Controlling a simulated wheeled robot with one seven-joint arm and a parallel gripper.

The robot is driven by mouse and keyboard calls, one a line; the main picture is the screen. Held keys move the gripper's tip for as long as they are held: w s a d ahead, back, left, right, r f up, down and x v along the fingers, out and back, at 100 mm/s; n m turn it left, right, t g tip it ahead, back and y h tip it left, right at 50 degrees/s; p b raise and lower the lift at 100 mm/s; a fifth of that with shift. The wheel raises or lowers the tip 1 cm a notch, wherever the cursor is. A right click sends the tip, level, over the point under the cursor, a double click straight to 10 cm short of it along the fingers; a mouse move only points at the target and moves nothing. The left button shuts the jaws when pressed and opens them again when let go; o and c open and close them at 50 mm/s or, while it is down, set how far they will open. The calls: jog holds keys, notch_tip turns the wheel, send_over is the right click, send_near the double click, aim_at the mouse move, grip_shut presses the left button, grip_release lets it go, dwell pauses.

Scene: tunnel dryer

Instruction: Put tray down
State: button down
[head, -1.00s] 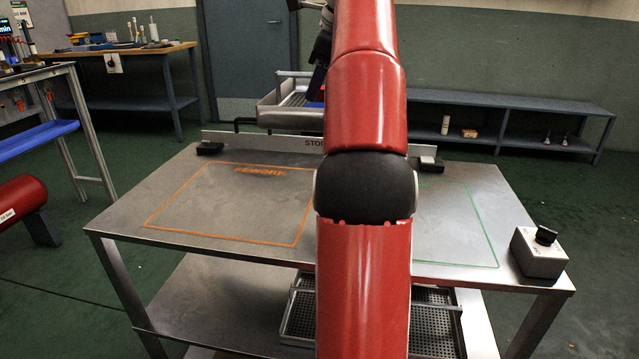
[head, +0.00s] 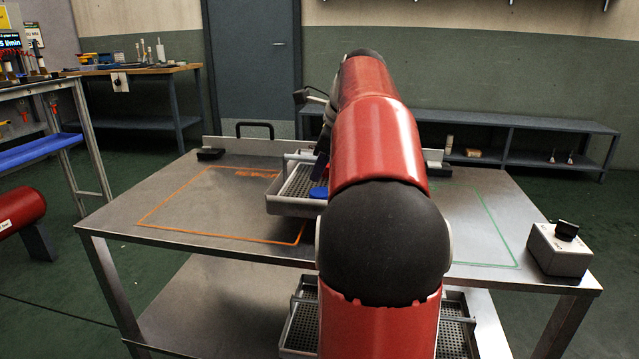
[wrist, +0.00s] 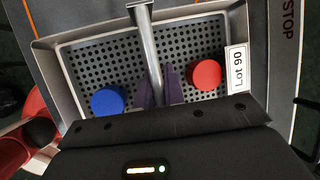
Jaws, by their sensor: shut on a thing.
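The tray (head: 293,207) is a metal tray with a perforated floor, partly hidden behind my arm in the head view. In the wrist view the tray (wrist: 62,78) holds a blue round piece (wrist: 107,101) and a red round piece (wrist: 206,73), and has a "Lot 90" label (wrist: 236,70). A bar handle (wrist: 147,45) crosses it. My gripper (wrist: 158,88) is shut on the handle between the two pieces. The tray is over the steel table (head: 200,180), overlapping the right part of the orange outline. I cannot tell whether it touches the tabletop.
A green outline (head: 495,225) marks the table's right side. A control box with a black knob (head: 560,249) stands at the right edge. A stop rail (head: 225,146) runs along the back. Another perforated tray (head: 455,335) is on the lower shelf. The table's left part is clear.

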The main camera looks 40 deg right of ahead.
jog(key=shift+f, duration=1.15)
jog(key=shift+f, duration=0.1)
jog(key=c, duration=1.5)
grip_release()
